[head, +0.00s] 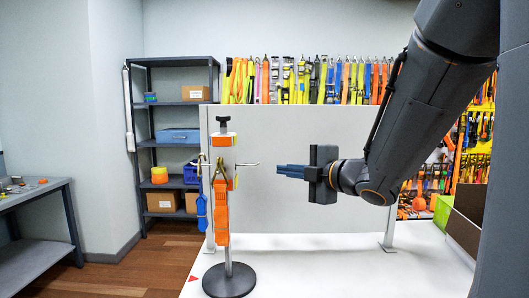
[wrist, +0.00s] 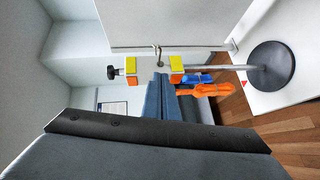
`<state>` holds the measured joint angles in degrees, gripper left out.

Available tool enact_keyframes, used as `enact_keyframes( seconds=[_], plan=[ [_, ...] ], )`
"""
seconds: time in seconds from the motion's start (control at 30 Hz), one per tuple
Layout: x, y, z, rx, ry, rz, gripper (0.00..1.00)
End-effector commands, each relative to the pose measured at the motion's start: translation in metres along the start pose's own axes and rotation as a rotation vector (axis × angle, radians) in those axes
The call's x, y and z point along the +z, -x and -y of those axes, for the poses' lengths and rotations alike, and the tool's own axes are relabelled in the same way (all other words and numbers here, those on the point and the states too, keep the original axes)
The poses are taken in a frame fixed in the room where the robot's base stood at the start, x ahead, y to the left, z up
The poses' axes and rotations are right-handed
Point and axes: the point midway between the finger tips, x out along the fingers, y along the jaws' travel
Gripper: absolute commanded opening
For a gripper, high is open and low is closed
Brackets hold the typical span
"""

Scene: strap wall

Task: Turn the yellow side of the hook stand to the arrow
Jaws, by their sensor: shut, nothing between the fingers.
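The hook stand (head: 229,253) stands upright on the white table with a round black base and a black knob on top. In the head view its orange side (head: 222,141) faces me. The wrist view shows it sideways, with yellow panels (wrist: 177,62) beside orange ones. An orange strap (head: 222,212) hangs on the near hook and a blue strap (head: 201,213) on the left one. The right hook (head: 248,165) is bare. The red arrow (head: 193,278) lies on the table left of the base. My gripper (head: 278,170) is shut and empty, right of the bare hook and apart from it.
A white panel (head: 310,150) stands behind the stand, with a row of colourful straps (head: 305,80) beyond it. An open box (head: 465,225) is at the right of the table. The tabletop (head: 330,270) between is clear. Shelves (head: 180,135) stand at the back left.

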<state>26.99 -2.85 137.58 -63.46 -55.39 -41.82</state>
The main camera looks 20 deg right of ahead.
Motion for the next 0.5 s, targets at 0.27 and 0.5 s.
enact_keyframes(
  seconds=[0.27, 0.5],
  plan=[
    [-0.007, -0.021, -0.005, 0.009, 0.021, -0.032, 0.0],
    [-0.008, -0.066, -0.006, 0.008, 0.02, -0.031, 0.0]
  ],
)
